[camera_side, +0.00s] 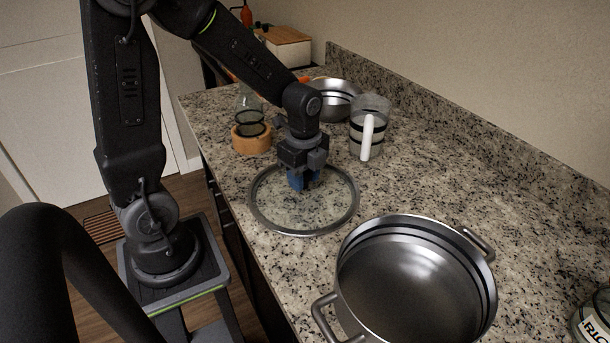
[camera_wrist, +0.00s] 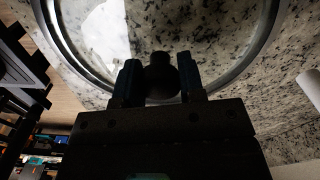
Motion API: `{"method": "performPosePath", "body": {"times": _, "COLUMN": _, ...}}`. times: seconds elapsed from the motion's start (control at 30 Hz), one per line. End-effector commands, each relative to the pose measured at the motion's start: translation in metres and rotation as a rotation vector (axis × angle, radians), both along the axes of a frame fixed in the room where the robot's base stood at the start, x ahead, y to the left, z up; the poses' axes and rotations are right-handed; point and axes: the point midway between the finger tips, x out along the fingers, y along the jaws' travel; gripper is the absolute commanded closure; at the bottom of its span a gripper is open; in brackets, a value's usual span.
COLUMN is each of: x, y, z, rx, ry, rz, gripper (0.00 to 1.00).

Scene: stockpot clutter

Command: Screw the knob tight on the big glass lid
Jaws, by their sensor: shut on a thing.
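The big glass lid (camera_side: 270,213) lies flat on the granite counter, clear glass with a metal rim. Its rim also shows in the wrist view (camera_wrist: 262,40). My gripper (camera_side: 302,180) points down over the middle of the lid, its blue fingers close to the glass. In the wrist view, the dark round knob (camera_wrist: 161,76) sits between the two fingers of my gripper (camera_wrist: 160,84), which are shut on it. The fingers hide the knob in the side view. Whether the knob sits flush on the glass cannot be told.
A large steel stockpot (camera_side: 415,275) stands open in front of the lid. A clear pitcher with a white handle (camera_side: 367,138), a steel bowl (camera_side: 335,99) and a glass vessel on a wooden ring (camera_side: 251,140) stand behind. A jar (camera_side: 594,318) is at lower right.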

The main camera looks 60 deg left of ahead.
Motion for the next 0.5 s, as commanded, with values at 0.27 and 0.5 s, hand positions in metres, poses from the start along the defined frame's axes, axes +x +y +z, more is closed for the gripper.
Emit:
{"method": "performPosePath", "body": {"times": 0.27, "x": -0.0001, "y": -0.0001, "z": -0.0003, "rx": 0.0, "ry": 0.0, "rz": -0.286, "gripper": 0.96}}
{"method": "performPosePath", "body": {"times": 0.5, "x": -0.0001, "y": -0.0001, "z": -0.0003, "rx": 0.0, "ry": 0.0, "rz": -0.307, "gripper": 0.96}}
